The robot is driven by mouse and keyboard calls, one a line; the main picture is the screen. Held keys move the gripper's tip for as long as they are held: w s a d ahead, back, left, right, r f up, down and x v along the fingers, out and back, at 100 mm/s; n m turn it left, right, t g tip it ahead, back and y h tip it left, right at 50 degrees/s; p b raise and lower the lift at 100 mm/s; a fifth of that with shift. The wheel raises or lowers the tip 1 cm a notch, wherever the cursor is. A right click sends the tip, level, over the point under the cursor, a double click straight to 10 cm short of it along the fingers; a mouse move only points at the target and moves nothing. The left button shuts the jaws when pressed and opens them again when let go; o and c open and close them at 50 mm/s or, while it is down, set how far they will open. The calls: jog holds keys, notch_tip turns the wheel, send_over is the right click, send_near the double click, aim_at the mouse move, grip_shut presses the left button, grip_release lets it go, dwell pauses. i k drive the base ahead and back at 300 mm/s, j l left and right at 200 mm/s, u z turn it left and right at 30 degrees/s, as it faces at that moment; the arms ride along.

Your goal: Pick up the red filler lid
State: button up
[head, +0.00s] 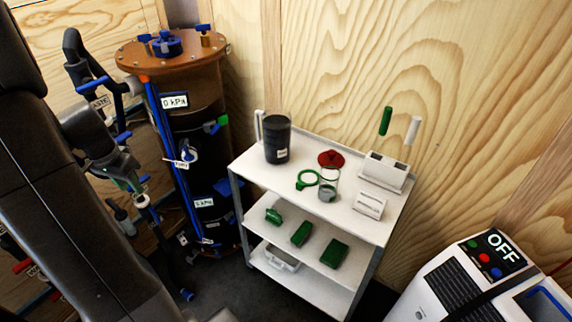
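The red filler lid (331,158) is a dark red, knobbed disc. It lies on the white top shelf of the trolley (243,165), near its back edge by the wooden wall. A clear glass beaker (328,187) stands just in front of it, and a green ring (308,179) lies to the front left.
A dark jug (277,138) stands on the trolley's left, and a white rack (384,172) with a green and a white stick at its right. Lower shelves hold green parts. A tall tank (190,95) stands left, a white OFF-labelled machine (450,291) at lower right.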

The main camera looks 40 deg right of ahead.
aim_at(331, 156)
jog(key=i+l+z, duration=0.1)
jog(key=z, duration=1.75)
jog(key=i+j+z, duration=0.15)
jog(key=i, duration=0.25)
jog(key=i+j+z, duration=0.2)
jog(key=i+j, duration=0.15)
